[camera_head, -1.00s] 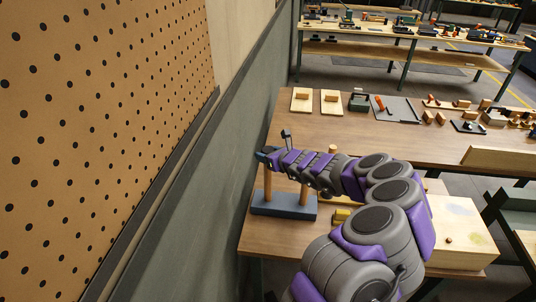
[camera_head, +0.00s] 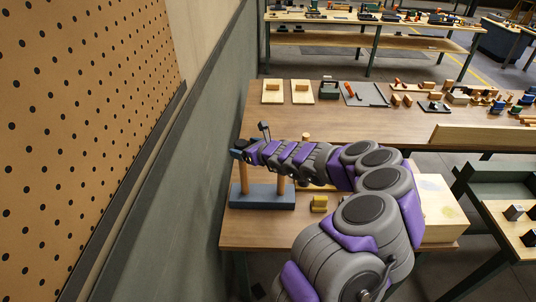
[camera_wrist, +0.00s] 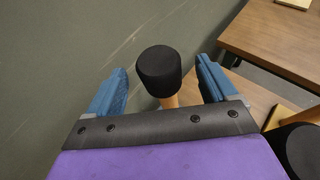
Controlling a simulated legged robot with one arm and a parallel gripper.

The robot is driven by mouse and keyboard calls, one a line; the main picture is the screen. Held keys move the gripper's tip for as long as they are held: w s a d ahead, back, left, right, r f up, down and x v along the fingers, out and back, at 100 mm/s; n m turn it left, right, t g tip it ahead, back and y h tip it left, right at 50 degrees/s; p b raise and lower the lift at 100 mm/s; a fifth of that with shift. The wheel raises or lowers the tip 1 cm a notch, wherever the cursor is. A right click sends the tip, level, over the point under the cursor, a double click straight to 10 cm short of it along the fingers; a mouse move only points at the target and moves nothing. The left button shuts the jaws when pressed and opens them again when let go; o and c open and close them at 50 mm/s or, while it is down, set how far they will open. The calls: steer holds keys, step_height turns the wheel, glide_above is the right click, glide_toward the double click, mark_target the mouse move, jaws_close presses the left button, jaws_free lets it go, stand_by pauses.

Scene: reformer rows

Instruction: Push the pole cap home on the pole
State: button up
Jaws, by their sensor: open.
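A black round pole cap (camera_wrist: 159,70) sits on the top of a wooden pole (camera_wrist: 170,102) in the wrist view. My gripper (camera_wrist: 162,66) is open, with one blue finger on each side of the cap and a visible gap to both. In the head view my gripper (camera_head: 240,150) is at the top of the left wooden pole (camera_head: 243,178), which stands upright on a blue base (camera_head: 262,198); the cap cannot be made out there. A second pole (camera_head: 281,186) stands to its right, its top hidden by my arm. How far down the cap sits cannot be told.
A dark round object (camera_wrist: 303,150) is at the lower right of the wrist view. The wall (camera_head: 180,215) runs close on the left. Boards and tools lie farther back.

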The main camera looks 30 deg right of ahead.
steer(key=p+v, duration=0.2)
steer(key=v, duration=1.2)
steer(key=shift+s, duration=0.2)
steer(key=shift+d+r, duration=0.1)
